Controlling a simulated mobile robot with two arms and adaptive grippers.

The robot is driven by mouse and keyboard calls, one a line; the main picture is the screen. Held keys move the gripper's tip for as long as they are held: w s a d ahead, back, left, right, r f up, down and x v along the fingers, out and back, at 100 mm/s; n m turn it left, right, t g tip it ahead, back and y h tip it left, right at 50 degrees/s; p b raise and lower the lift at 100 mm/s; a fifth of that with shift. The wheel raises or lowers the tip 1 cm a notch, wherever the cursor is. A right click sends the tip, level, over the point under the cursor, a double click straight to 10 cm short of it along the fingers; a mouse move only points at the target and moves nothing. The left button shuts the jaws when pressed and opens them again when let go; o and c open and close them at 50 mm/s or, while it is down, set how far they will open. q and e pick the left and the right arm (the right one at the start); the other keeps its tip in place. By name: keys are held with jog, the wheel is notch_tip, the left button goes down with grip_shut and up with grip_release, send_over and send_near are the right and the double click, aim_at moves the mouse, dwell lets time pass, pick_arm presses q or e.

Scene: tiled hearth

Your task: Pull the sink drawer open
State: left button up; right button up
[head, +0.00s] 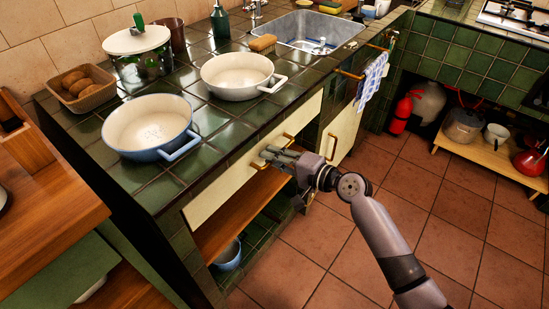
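The drawer under the tiled counter has a long cream front (222,192) and looks closed, about flush with the counter edge. Brass handles sit on this front; one shows partly beside my fingers (259,165), another just above them. My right gripper (272,157) comes in from the lower right, with its fingers at the drawer front by the handle. I cannot tell whether the fingers are around the handle or only beside it, or how far apart they are. The metal sink (312,30) is set into the counter behind. My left gripper is not in view.
A blue-rimmed pan (150,124), a white pan (237,74), a lidded pot (139,48) and a bread basket (81,86) stand on the counter. An open wooden shelf (240,208) lies below the drawer. A cream door (343,132) stands to the right. The tiled floor (310,240) is clear.

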grip_shut()
dwell(0.7)
